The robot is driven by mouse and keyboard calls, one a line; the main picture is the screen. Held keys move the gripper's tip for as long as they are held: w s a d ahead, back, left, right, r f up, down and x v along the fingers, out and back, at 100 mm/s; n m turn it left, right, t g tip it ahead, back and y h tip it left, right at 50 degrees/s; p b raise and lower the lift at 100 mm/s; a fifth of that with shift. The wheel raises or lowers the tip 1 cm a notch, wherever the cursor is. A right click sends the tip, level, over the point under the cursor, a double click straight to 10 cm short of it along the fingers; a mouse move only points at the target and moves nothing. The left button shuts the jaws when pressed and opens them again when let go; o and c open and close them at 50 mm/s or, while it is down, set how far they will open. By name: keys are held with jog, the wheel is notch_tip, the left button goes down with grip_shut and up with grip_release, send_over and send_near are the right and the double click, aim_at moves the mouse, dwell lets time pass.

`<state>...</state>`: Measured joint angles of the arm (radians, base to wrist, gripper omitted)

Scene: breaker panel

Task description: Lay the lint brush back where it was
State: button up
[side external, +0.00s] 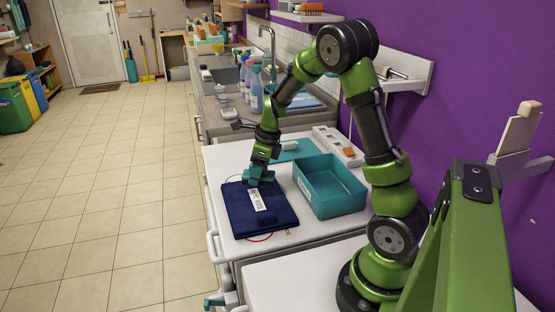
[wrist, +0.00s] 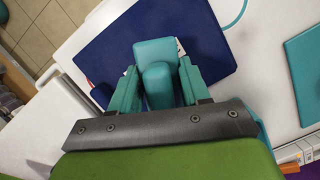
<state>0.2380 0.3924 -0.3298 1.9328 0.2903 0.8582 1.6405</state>
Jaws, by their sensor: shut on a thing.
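The lint brush (wrist: 156,80) is a teal, blocky piece with a wider head, between the two teal fingers of my gripper (wrist: 158,70) in the wrist view. My gripper is shut on it and points down over the folded navy cloth (wrist: 100,45). In the side view my gripper (side external: 259,177) is at the far edge of the navy cloth (side external: 236,212); the brush cannot be told from the fingers there. A white printed label (side external: 257,200) lies on the cloth just in front. Whether the brush touches the cloth I cannot tell.
An empty-looking teal bin (side external: 311,200) stands right of the cloth on the white worktop (side external: 226,158). A flat teal mat (side external: 297,150) and a white strip with an orange part (side external: 338,146) lie behind. Bottles (side external: 256,92) stand near the sink. A red loop shows under the cloth.

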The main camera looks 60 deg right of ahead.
jog(key=d+m, duration=0.1)
jog(key=s+d+f+m, duration=0.1)
jog(key=d, duration=0.1)
jog(key=d+f+m+h, duration=0.1)
jog(key=d+m, duration=0.1)
jog(key=shift+s+d+f, duration=0.15)
jog(key=shift+s+d, duration=0.1)
jog(key=shift+s, duration=0.15)
jog(key=w+d, duration=0.3)
jog(key=w, duration=0.1)
jog(key=w+d+f, duration=0.1)
jog(key=w+d, duration=0.1)
jog(key=w, duration=0.2)
jog(key=w+d, duration=0.3)
jog(key=w, duration=0.2)
jog(key=shift+w+d+f, duration=0.1)
jog(key=shift+d+f, duration=0.2)
jog(key=shift+s+x, duration=0.2)
jog(key=shift+x, duration=0.6)
jog(key=shift+s+x, duration=0.2)
jog(key=shift+x, duration=0.65)
jog(key=shift+f, duration=0.25)
jog(key=o, duration=1)
